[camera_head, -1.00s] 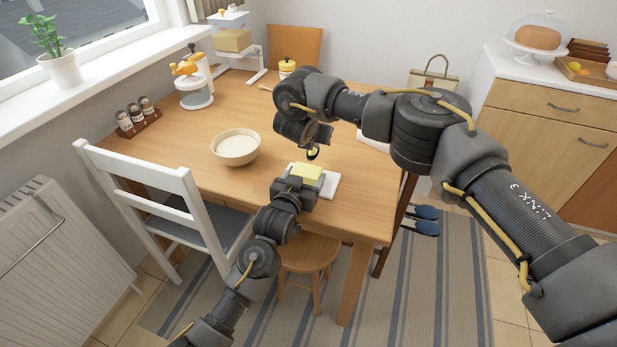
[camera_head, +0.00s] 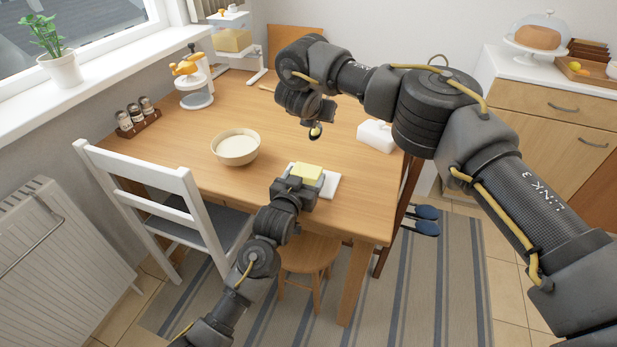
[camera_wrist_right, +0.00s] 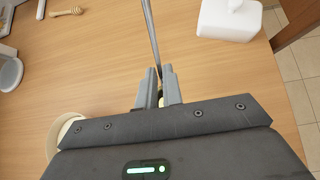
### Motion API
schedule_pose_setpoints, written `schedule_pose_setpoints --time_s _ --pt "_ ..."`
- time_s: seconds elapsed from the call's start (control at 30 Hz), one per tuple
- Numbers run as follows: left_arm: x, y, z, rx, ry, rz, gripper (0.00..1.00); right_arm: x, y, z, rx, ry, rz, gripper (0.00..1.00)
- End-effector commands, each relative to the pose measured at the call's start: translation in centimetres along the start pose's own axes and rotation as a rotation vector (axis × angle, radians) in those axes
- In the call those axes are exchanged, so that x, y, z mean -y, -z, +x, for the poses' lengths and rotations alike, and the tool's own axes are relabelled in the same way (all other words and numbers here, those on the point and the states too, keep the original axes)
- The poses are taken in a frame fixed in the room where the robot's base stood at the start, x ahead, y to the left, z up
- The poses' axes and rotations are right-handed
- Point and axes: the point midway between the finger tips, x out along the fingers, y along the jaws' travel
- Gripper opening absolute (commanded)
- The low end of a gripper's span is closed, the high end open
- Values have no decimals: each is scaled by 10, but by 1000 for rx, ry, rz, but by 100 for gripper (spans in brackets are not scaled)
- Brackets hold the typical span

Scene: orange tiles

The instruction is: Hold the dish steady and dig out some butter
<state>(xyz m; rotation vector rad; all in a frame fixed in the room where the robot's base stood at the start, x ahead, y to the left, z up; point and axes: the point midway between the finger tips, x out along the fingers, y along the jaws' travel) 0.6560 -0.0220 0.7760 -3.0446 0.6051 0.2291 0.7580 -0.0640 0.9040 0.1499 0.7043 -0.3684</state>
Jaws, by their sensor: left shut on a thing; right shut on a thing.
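The white butter dish (camera_head: 331,186) stands near the table's front edge with a yellow block of butter (camera_head: 308,171) on it. My left gripper (camera_head: 298,190) is shut on the dish's near side. My right gripper (camera_head: 319,112) is raised above the table, beyond the butter and apart from it. It is shut on a thin metal utensil, whose shaft (camera_wrist_right: 152,35) runs up from the fingertips (camera_wrist_right: 158,90) in the right wrist view.
A cream bowl (camera_head: 236,148) with pale contents stands left of the dish. A white lid-like box with a knob (camera_head: 376,136) sits at the table's right edge. A white chair (camera_head: 150,190) and a stool (camera_head: 307,256) stand at the front. The table between bowl and white box is mostly clear.

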Motion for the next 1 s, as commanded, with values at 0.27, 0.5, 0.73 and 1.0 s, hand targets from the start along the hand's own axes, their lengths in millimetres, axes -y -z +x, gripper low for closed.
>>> schedule_pose_setpoints --time_s 0.27,0.5,0.73,1.0 --pt "0 0 0 1 0 0 34 0 0 0 0 0 0 0" --pt "0 0 0 1 0 0 79 0 0 0 0 0 0 0" --pt "0 0 0 1 0 0 96 0 0 0 0 0 0 0" --pt "0 0 -6 0 0 0 96 0 0 0 0 0 0 0"
